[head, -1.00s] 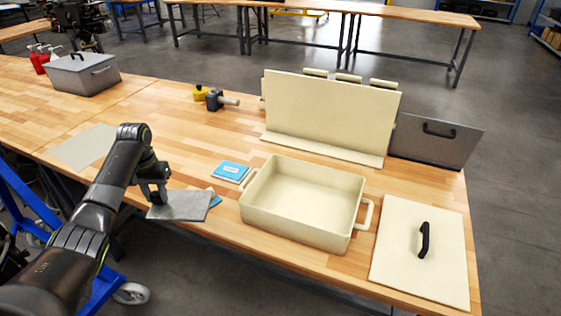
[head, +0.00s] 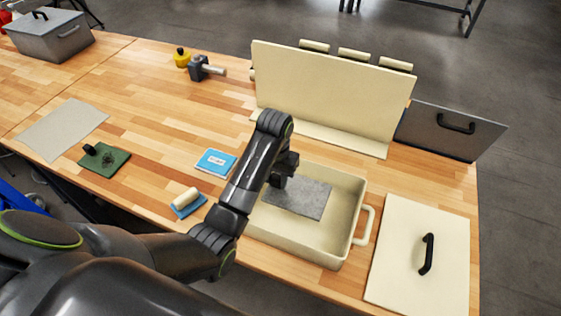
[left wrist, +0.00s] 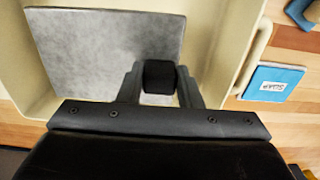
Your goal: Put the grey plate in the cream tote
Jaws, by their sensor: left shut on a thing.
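The grey plate (head: 303,198) is a flat rectangle. In the head view it shows within the outline of the cream tote (head: 345,225), an open rectangular bin with side handles. My left gripper (head: 281,178) is shut on the plate's handle, over the tote. In the left wrist view the plate (left wrist: 105,50) lies inside the tote walls (left wrist: 228,45), and the black handle (left wrist: 159,78) sits between my left fingers. I cannot tell whether the plate touches the tote floor. My right gripper is not in view.
A cream lid (head: 422,245) with a black handle lies right of the tote. A cream panel (head: 330,95) stands behind it. A blue soap box (head: 215,163), a blue brush (head: 187,203) and a green plate (head: 104,159) lie to the left.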

